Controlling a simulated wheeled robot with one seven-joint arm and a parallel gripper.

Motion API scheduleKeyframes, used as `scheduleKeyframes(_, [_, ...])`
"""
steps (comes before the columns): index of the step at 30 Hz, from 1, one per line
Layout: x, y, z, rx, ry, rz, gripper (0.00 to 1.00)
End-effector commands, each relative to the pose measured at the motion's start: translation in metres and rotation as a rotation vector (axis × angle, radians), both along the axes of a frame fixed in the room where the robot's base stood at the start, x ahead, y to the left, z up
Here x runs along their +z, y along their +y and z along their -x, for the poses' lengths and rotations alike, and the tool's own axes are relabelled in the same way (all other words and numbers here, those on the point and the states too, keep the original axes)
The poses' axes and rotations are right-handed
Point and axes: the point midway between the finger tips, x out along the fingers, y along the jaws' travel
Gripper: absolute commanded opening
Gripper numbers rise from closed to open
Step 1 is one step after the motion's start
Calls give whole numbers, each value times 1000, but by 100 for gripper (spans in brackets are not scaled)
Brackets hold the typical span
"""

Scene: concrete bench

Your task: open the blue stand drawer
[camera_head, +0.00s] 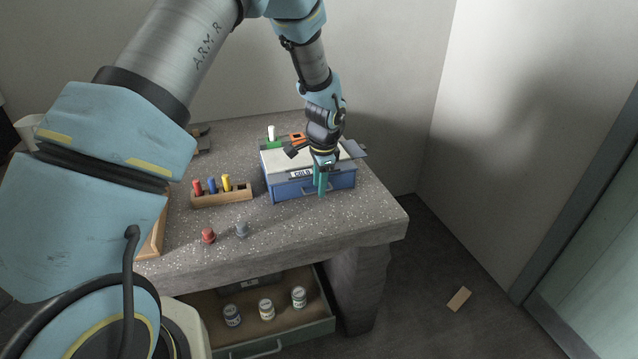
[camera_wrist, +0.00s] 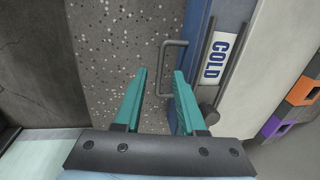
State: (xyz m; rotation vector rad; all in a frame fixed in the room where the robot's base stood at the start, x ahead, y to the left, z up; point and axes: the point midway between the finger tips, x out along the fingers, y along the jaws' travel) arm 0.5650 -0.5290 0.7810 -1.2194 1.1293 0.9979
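The blue stand (camera_head: 281,192) sits on the bench, with a white top and a "COLD" label (camera_head: 301,174) on its front. In the wrist view its blue front (camera_wrist: 196,30) and the COLD label (camera_wrist: 217,57) are at the right. The grey bar handle (camera_wrist: 164,68) of its drawer stands out from that front; the drawer looks shut. My gripper (camera_head: 321,192) points down at the stand's front. In the wrist view its teal fingers (camera_wrist: 160,72) are apart, with the handle bar appearing between them near the tips. I cannot tell whether either finger touches it.
A wooden rack (camera_head: 222,198) with coloured pegs stands left of the stand. A red knob-like piece (camera_head: 208,236) and a grey one (camera_head: 242,231) stand in front on the bench (camera_head: 330,224). Below, an open bench drawer (camera_head: 290,338) holds three cans.

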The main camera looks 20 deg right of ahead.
Motion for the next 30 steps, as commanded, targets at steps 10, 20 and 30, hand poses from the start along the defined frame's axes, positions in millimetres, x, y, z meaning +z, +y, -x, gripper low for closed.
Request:
scheduleKeyframes(10, [-9,0,-2,0,-1,1,40])
scheduleKeyframes(20, [-9,0,-2,1,-1,1,11])
scheduleKeyframes(30, [-8,0,-2,1,-1,1,0])
